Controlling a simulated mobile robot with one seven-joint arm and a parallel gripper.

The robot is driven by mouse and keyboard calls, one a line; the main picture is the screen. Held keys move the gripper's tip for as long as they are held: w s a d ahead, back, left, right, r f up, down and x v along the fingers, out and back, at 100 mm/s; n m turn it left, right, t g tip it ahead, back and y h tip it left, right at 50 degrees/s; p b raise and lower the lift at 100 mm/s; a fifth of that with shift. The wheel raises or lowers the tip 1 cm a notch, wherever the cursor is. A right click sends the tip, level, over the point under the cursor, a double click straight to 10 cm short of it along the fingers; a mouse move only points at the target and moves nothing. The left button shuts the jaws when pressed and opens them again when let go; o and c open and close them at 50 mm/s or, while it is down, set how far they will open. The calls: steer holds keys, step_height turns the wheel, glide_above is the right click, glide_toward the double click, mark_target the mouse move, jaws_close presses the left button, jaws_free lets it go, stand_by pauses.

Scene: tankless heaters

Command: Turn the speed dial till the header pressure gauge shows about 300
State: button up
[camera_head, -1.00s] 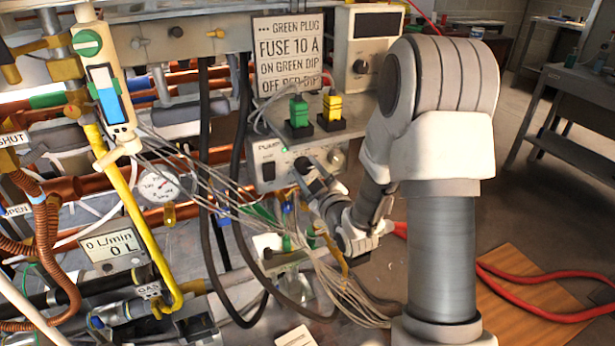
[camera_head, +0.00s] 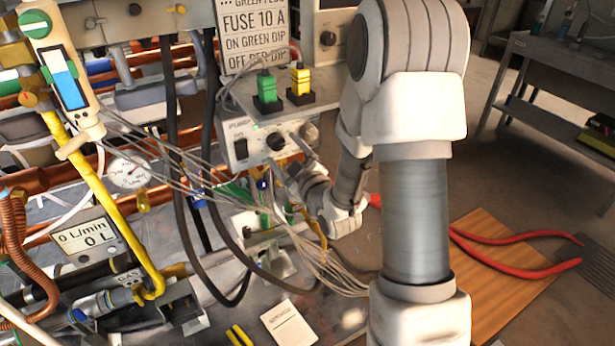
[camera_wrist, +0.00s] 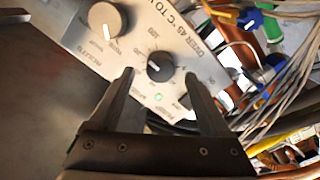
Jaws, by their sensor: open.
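The black speed dial (camera_head: 276,141) with a white mark sits on the front of the pale pump box (camera_head: 258,160). In the wrist view the dial (camera_wrist: 160,66) shows beyond and between the fingertips of my gripper (camera_wrist: 159,76). My gripper is open and empty, with clear space around the dial. In the head view my gripper (camera_head: 288,174) is just below and right of the dial. A round white gauge (camera_head: 128,172) is on the pipework to the left; its numbers are too small to read.
A larger beige knob (camera_wrist: 107,22) is beside the dial. Green (camera_head: 266,88) and yellow (camera_head: 301,80) plugs stand on the box. Loose grey cables (camera_head: 300,245) hang close to my gripper. A flow display (camera_head: 88,238) reads 0 L/min.

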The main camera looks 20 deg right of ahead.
steer(key=s+d+p, duration=0.3)
steer(key=s+p, duration=1.1)
steer(key=p, duration=0.2)
steer(key=shift+s, duration=0.25)
steer(key=shift+a, duration=0.1)
stand_by(0.5)
